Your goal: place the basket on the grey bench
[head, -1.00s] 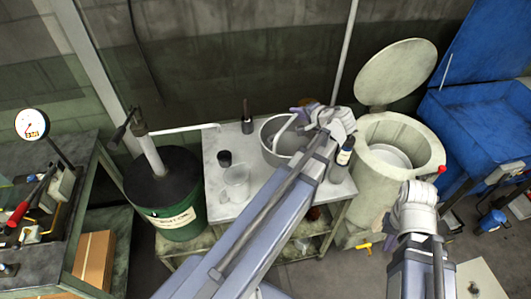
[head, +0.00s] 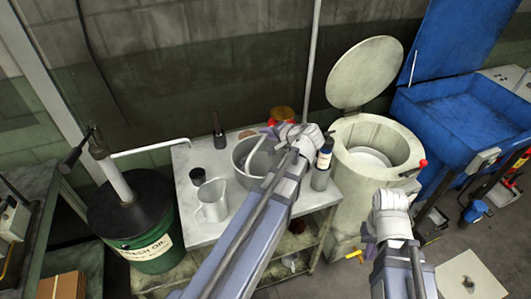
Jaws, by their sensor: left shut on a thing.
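The basket (head: 242,163), a round grey metal vessel with a raised handle, is at the back right of the pale grey bench top (head: 186,158). It looks upright; whether its base touches the bench is hard to tell. My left gripper (head: 274,133) is shut at the basket's handle, on its right side. My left forearm hides part of the basket and bench. My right gripper (head: 388,205) is empty-looking, in front of the round washer, apart from the basket; its fingers are not clear.
A clear jug (head: 211,201), a black cup (head: 198,176), a dark-handled tool (head: 219,130) and a bottle (head: 323,158) stand on the bench. A green oil drum (head: 150,240) is at left, a lidded round washer (head: 345,185) and blue tank (head: 455,125) at right.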

